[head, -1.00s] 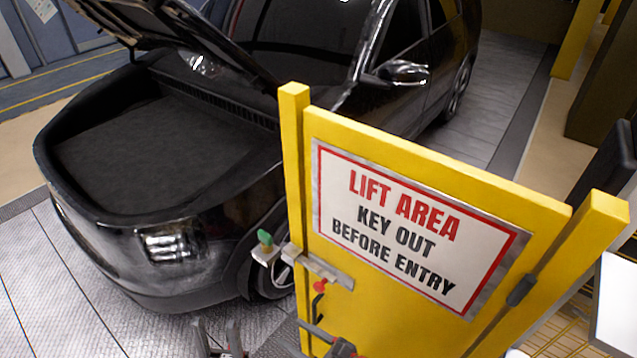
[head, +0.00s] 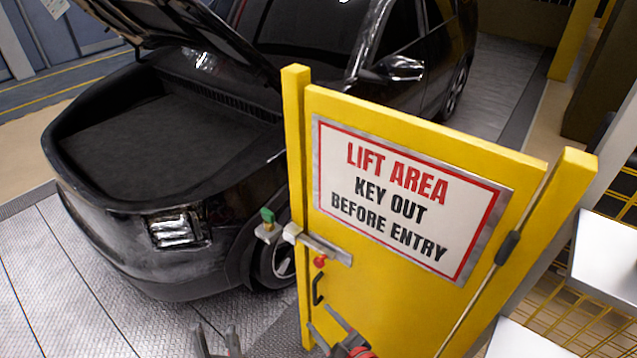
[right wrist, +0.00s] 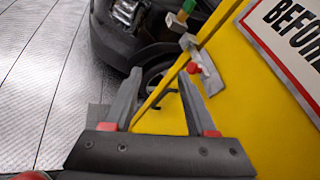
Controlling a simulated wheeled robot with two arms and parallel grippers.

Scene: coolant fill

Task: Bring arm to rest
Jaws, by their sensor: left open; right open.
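My left gripper (head: 216,338) is at the bottom edge of the head view, open and empty, low in front of the car. My right gripper (head: 322,318) is open and empty in front of the lower left of the yellow gate (head: 385,295). In the right wrist view its two grey fingers (right wrist: 160,78) stand apart, with the gate edge and a black pull handle (right wrist: 163,96) seen between them. I cannot tell whether they touch the gate. The handle also shows in the head view (head: 317,288), below a red knob (head: 320,261).
A metal latch (head: 318,244) with a green piece (head: 267,215) is at the gate's left post (head: 295,180). A sign (head: 405,200) is on the gate. A black car (head: 170,240) with raised hood stands behind. White surfaces (head: 605,255) are at right.

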